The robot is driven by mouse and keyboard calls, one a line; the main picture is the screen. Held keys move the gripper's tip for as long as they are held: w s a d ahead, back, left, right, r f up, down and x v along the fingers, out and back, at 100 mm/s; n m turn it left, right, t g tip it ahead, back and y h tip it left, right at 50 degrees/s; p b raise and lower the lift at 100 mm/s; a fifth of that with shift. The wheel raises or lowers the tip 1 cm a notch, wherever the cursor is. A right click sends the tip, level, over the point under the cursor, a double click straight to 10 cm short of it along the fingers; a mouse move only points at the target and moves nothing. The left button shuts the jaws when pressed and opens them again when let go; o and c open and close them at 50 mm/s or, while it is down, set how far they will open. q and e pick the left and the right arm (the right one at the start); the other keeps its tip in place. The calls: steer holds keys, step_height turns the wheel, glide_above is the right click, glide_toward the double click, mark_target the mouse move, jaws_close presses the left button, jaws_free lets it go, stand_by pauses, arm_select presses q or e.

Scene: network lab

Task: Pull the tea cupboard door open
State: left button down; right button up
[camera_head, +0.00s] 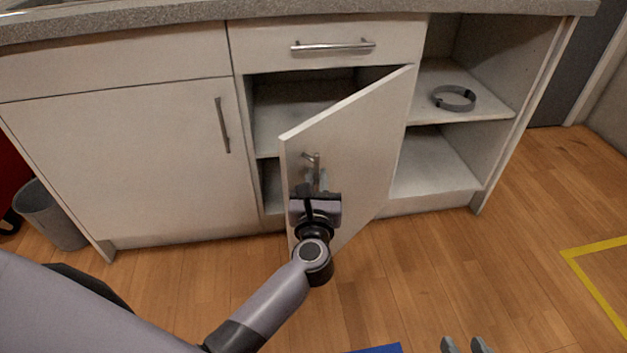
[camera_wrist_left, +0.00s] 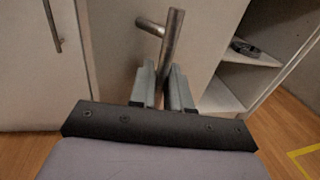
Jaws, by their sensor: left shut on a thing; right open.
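The cupboard door (camera_head: 362,135) is a white panel hinged on its right side, and it stands partly open, swung out toward me. Its metal bar handle (camera_head: 317,165) is near the free left edge and also shows in the left wrist view (camera_wrist_left: 172,38). My left gripper (camera_head: 318,184) is at the door front, shut on the lower part of the handle; the fingers (camera_wrist_left: 163,88) close around the bar in the left wrist view. My right gripper (camera_head: 467,345) shows only its fingertips at the bottom edge, open and apart from the cupboard.
Shelves inside the cupboard (camera_head: 290,105) show behind the door. A closed cupboard door (camera_head: 130,165) is on the left, a drawer (camera_head: 325,45) above. Open shelves on the right hold a grey ring (camera_head: 454,98). A grey bin (camera_head: 50,215) stands at far left. Floor on the right is clear.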

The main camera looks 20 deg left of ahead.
stand_by(0.4)
arm_select(q)
steer(key=c, duration=1.3)
jaws_free()
steer(key=shift+c, duration=0.2)
steer(key=shift+a, duration=0.2)
